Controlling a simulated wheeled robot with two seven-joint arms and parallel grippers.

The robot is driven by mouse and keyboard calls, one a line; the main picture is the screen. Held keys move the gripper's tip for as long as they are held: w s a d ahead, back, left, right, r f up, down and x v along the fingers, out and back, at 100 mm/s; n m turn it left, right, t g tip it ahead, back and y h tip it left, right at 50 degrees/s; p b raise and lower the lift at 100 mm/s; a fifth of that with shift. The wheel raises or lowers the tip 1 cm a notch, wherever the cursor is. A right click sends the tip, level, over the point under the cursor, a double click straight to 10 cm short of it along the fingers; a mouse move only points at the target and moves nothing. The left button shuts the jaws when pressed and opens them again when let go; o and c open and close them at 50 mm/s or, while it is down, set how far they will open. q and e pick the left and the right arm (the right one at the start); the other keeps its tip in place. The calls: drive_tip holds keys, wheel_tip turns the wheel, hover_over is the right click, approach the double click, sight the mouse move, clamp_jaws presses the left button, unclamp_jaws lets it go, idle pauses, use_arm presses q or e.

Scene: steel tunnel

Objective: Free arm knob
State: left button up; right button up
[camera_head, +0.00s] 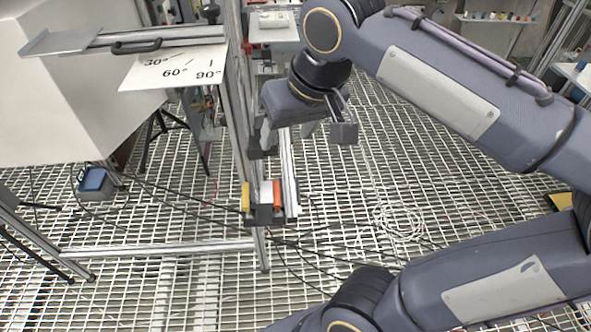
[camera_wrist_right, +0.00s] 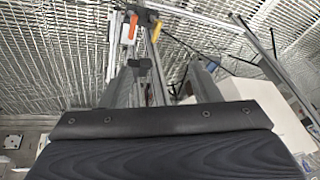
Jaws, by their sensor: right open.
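My right gripper (camera_head: 305,130) is open beside the upright aluminium post, its fingers pointing down on either side of a rail. In the right wrist view the open fingers (camera_wrist_right: 160,84) show at both sides, with a dark knob-like part (camera_wrist_right: 140,66) on the frame seen between them. It is probably the arm knob; I cannot tell whether a finger touches it. In the head view a dark part (camera_head: 258,152) at the post lies near the left finger. The metal swing arm (camera_head: 125,40) with a black handle extends left from the post. My left gripper is not in view.
A white angle plate (camera_head: 175,68) marked 30, 60 and 90 degrees sits under the swing arm. Orange (camera_head: 277,196) and yellow (camera_head: 246,198) parts are low on the post. A large white box (camera_head: 70,110) stands left. Cables cross the grated floor, with open room right of the post.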

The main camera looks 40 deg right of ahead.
wheel_tip(320, 180, down, 6)
drive_tip(key=s+y+b, duration=0.1)
drive_tip(key=s, duration=0.1)
drive_tip(key=shift+s+a, duration=0.2)
drive_tip(key=shift+a, duration=0.15)
drive_tip(key=shift+n, duration=0.3)
